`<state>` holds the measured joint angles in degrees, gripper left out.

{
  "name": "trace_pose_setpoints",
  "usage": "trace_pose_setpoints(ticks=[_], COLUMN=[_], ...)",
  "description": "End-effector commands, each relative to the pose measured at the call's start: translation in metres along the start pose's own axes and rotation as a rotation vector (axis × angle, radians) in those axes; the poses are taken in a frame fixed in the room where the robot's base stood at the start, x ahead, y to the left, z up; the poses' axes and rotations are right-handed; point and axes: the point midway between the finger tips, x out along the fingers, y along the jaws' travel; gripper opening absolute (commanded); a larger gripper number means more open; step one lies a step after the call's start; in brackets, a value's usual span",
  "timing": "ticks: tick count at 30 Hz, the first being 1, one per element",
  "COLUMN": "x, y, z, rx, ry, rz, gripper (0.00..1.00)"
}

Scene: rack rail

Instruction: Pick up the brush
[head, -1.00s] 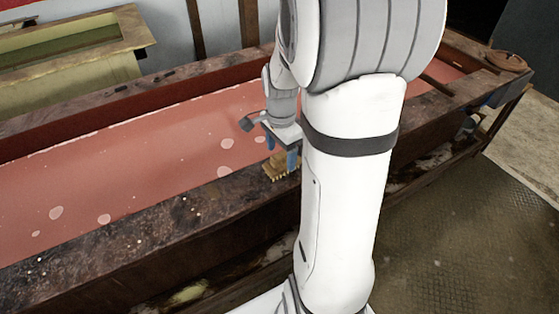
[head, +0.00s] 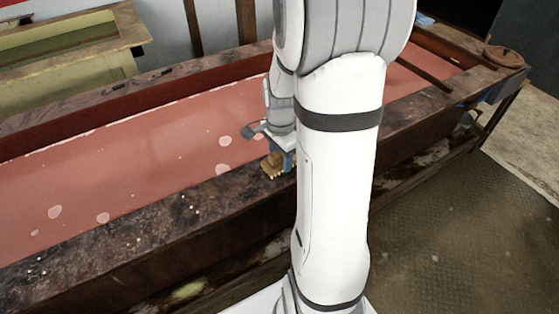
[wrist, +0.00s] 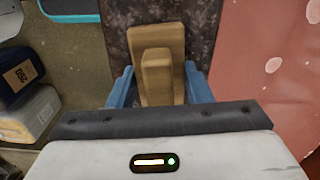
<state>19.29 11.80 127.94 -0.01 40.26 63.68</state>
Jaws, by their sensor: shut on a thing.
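The brush (head: 273,165) is a tan wooden block with bristles along its lower edge in the head view. It is over the dark near rim of the long trough, partly hidden by my gripper (head: 283,152). In the wrist view the brush (wrist: 158,62) shows its wooden back and raised grip between the two blue fingers of my gripper (wrist: 158,85). My gripper is shut on the brush. I cannot tell whether the bristles still touch the rim.
The trough (head: 65,255) has a dark, stained rim and holds reddish liquid (head: 110,165). A yellowish tank (head: 70,60) stands behind it. A round brown lid (head: 503,56) lies at the right end. In the wrist view, containers (wrist: 28,105) stand on the floor at left.

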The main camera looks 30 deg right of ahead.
Motion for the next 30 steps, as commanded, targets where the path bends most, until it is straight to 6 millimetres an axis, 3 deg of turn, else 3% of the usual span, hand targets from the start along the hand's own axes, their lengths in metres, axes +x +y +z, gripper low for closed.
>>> trace_pose_setpoints(ticks=[4, 14, 24, 30], x=[0.000, -0.009, -0.074, -0.097], y=[0.000, -0.001, -0.001, -0.001], z=[0.000, 0.000, 0.000, 0.001], rx=[0.000, -0.001, -0.002, -0.002], ry=[0.000, 0.002, 0.003, 0.001], rz=[0.000, -0.003, -0.006, -0.002], gripper=[0.20, 0.20, 0.20, 0.20])
